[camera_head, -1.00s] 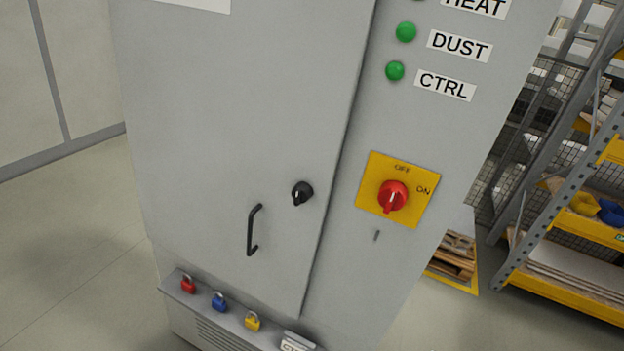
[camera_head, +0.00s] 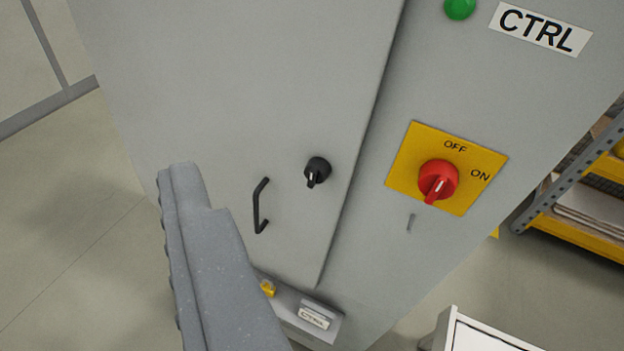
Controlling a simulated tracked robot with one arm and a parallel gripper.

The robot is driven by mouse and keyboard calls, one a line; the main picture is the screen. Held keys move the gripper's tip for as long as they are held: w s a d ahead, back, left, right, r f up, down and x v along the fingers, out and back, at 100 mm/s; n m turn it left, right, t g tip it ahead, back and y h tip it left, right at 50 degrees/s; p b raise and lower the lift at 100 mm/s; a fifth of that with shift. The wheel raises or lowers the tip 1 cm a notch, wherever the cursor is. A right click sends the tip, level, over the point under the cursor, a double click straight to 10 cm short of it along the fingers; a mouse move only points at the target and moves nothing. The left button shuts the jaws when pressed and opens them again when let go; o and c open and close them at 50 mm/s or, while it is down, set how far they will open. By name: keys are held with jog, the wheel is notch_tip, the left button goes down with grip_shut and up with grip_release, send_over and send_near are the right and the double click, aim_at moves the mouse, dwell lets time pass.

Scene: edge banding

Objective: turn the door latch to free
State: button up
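A grey part that looks like one finger of my gripper (camera_head: 205,260) rises from the bottom left, left of the handle and apart from the latch in the picture. The second finger is not seen, so I cannot tell how wide the gripper is. Nothing is seen held.
A red rotary switch (camera_head: 438,180) on a yellow OFF/ON plate (camera_head: 408,160) is right of the latch.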

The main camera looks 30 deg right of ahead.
jog(key=w+d+f+n+g+h+b, duration=0.1)
jog(key=w+d+f+n+h, duration=0.15)
jog(key=f, duration=0.25)
jog(key=w+d+f+n+g+h+b, duration=0.1)
jog(key=w+f+n+h, duration=0.2)
jog(key=f, duration=0.3)
jog(key=n+g+h+b, duration=0.1)
jog(key=n+h+b, duration=0.2)
jog(key=n+h, duration=1)
send_near(312, 182)
jog(key=w+d+r+n+y, duration=0.1)
jog(key=d, duration=0.1)
jog(key=w+d+r+n+y, duration=0.1)
jog(key=w+d+n+y, duration=0.1)
jog(key=d, duration=0.1)
jog(key=w+d+r+n+y, duration=0.1)
jog(key=w+d+n+y, duration=0.1)
jog(key=shift+d+r, duration=0.25)
jog(key=shift+r, duration=0.1)
jog(key=shift+c, duration=0.4)
